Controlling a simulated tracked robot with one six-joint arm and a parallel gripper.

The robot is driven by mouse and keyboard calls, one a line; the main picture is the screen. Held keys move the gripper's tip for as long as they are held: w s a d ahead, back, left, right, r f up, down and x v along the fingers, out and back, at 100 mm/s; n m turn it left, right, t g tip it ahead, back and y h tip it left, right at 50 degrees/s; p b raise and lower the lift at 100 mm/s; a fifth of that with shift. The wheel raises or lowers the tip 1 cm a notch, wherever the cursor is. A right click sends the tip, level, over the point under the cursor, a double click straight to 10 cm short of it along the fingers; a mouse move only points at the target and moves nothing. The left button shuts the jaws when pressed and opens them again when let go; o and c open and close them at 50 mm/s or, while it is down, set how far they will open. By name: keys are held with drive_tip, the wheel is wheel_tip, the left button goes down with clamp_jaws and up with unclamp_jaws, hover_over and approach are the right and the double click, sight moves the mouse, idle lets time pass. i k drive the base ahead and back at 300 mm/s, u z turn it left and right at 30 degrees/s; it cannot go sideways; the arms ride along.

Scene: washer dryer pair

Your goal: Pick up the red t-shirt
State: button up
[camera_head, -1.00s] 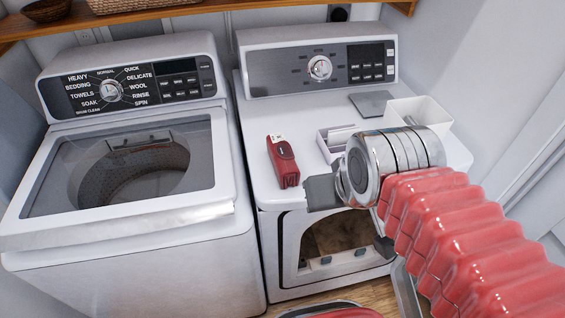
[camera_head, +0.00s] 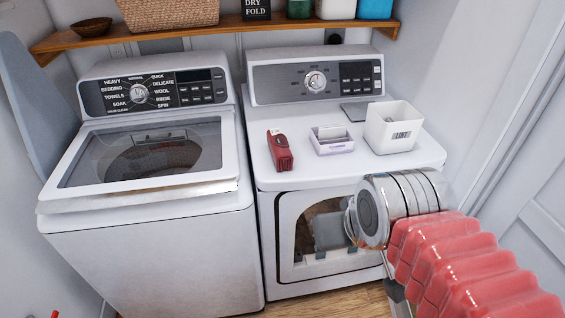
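I cannot make out a red t-shirt in the current view. A small bit of red (camera_head: 56,314) shows at the bottom left edge, too little to identify. My gripper (camera_head: 329,232) seems to be the grey piece just left of my silver wrist, in front of the dryer's front opening. The wrist hides much of it, and its fingers cannot be told apart. I cannot see whether it holds anything. My red ribbed arm reaches in from the lower right.
A washer (camera_head: 150,250) with a lid stands left of a dryer (camera_head: 270,205). On the dryer are a red handheld item (camera_head: 279,151), a small open box (camera_head: 332,142) and a white bin (camera_head: 391,130). A wooden shelf (camera_head: 225,27) runs above. Wooden floor (camera_head: 345,303) shows below.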

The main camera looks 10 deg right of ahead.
sight(282, 158)
drive_tip(key=z, duration=0.05)
drive_tip(key=k, duration=0.3)
drive_tip(key=u, duration=1.55)
drive_tip(key=i, duration=1)
drive_tip(key=z, duration=0.95)
